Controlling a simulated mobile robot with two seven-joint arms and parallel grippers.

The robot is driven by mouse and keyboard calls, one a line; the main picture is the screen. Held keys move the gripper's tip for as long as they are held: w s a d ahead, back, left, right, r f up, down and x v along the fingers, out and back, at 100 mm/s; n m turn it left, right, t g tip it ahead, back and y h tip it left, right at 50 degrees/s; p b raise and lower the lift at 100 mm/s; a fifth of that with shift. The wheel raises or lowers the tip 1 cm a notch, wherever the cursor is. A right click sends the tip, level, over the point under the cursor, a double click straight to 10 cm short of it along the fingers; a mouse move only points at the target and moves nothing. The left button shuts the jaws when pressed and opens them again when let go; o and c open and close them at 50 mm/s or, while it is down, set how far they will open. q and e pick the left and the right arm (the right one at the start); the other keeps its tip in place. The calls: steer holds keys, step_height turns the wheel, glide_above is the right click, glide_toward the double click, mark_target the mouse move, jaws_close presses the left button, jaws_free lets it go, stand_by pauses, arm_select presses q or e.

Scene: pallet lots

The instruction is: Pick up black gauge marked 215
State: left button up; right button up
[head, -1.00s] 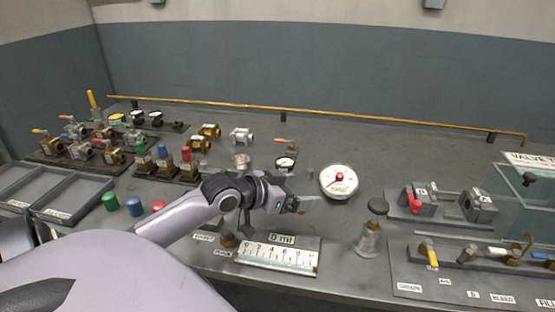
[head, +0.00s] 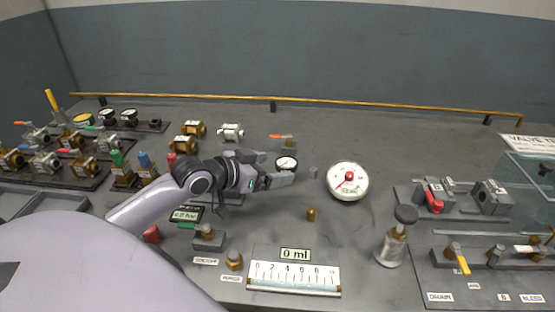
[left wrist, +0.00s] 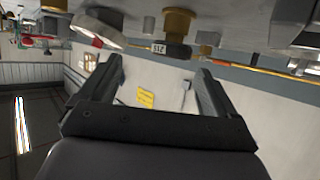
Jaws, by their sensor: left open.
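The small gauge (head: 287,161), with a white dial and black rim, stands in the middle of the bench in the head view. In the left wrist view, which shows the bench upside down, a black gauge body (left wrist: 180,51) with a tag that appears to read 215 sits on a brass fitting. My left gripper (head: 279,170) is open, its fingers close in front of and beside the gauge. In the left wrist view the gripper (left wrist: 160,68) has the gauge beyond the gap between its fingertips. Contact cannot be told. My right gripper is out of view.
A large white gauge (head: 347,181) with a red centre stands just right of the gripper. A small brass piece (head: 312,214) and a ruled block (head: 293,277) lie nearer. Valves fill the left.

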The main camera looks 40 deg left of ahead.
mark_target(287, 161)
arm_select(q)
steer(key=shift+w+a, duration=0.2)
steer(key=shift+a, duration=0.4)
steer(key=shift+x, duration=3.5)
steer(key=shift+a+r, duration=0.1)
steer(key=c, duration=1.2)
steer(key=shift+o, duration=0.2)
steer(key=shift+r, duration=0.15)
